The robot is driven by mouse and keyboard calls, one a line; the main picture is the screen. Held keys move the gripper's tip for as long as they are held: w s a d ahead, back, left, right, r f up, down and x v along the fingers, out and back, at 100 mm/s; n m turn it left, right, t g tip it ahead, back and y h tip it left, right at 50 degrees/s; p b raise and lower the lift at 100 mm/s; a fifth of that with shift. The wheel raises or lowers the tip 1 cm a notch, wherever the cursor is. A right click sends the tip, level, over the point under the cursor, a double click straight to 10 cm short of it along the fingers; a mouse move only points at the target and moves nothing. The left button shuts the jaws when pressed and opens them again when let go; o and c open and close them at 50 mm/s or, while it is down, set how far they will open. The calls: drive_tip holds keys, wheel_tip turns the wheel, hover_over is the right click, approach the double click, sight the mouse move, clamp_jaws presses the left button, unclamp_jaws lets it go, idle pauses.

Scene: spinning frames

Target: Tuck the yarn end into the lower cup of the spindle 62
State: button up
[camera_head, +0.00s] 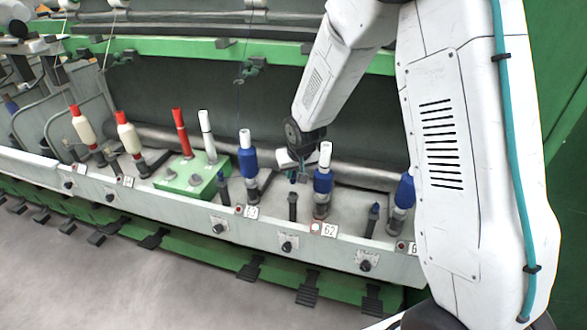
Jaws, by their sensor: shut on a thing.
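Spindle 62 stands behind the label marked 62 (330,230). It carries a blue yarn bobbin (323,181) with a white tube top, upright. The lower cup (321,211) is the grey part under the blue winding. My gripper (298,176) is just left of the bobbin's upper part, above the rail and above a short black post. Its jaws are shut, apparently on the yarn end, which is too thin and small to make out here. I cannot tell whether the gripper touches the bobbin.
Another blue bobbin (248,162) stands to the left, and one at right (405,190) is partly hidden by my arm. A green block (194,176) carries red and white tubes. Cream bobbins with red tops stand further left. A horizontal bar runs behind the spindles.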

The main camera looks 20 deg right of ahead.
drive_tip(key=shift+f, duration=2.95)
drive_tip(key=o, duration=0.8)
drive_tip(key=shift+c, duration=0.2)
drive_tip(key=v, duration=0.8)
drive_tip(key=shift+f, duration=0.1)
